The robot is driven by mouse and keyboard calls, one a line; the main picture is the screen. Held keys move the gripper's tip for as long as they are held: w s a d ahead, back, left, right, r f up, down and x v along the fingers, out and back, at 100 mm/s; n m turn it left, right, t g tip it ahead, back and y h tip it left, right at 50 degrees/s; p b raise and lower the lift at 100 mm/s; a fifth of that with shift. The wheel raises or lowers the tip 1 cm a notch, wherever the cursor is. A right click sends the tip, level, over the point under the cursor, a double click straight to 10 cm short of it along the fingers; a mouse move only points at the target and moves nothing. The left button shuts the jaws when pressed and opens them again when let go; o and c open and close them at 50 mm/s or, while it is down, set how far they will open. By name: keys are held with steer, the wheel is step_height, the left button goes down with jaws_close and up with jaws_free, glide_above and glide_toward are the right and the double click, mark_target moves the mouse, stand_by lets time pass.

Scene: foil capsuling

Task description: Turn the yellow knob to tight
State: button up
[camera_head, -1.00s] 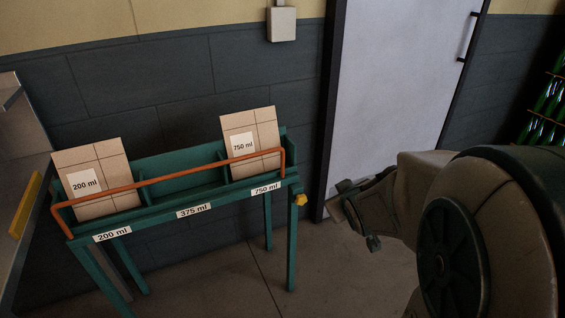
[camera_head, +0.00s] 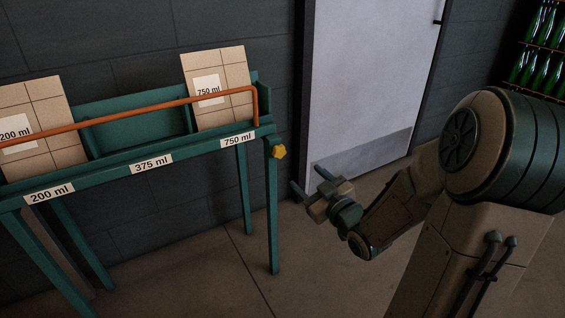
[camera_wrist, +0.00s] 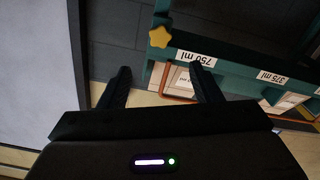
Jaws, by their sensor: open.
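The yellow knob (camera_head: 279,152) is a small lobed knob on the right end of the green rack, just below the 750 ml label. In the wrist view the knob (camera_wrist: 159,37) shows near the top, star-shaped, ahead of the fingers and between their lines. My gripper (camera_head: 308,184) is to the right of the knob and a little lower in the head view, apart from it. In the wrist view my gripper (camera_wrist: 160,80) has its two dark fingers spread with nothing between them. No tightness mark shows on the knob.
The green rack (camera_head: 150,174) holds cartons in the 200 ml (camera_head: 40,115) and 750 ml (camera_head: 213,85) bays; the 375 ml bay is empty. An orange rail (camera_head: 150,107) runs along its front. A pale door (camera_head: 365,90) stands behind my gripper.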

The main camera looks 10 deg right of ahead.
mark_target(281, 153)
steer(key=b+x, duration=0.2)
steer(key=x, duration=1.1)
steer(key=shift+w+a+b, duration=0.15)
steer(key=shift+w+b, duration=0.1)
steer(key=shift+b, duration=0.15)
steer(key=c, duration=1)
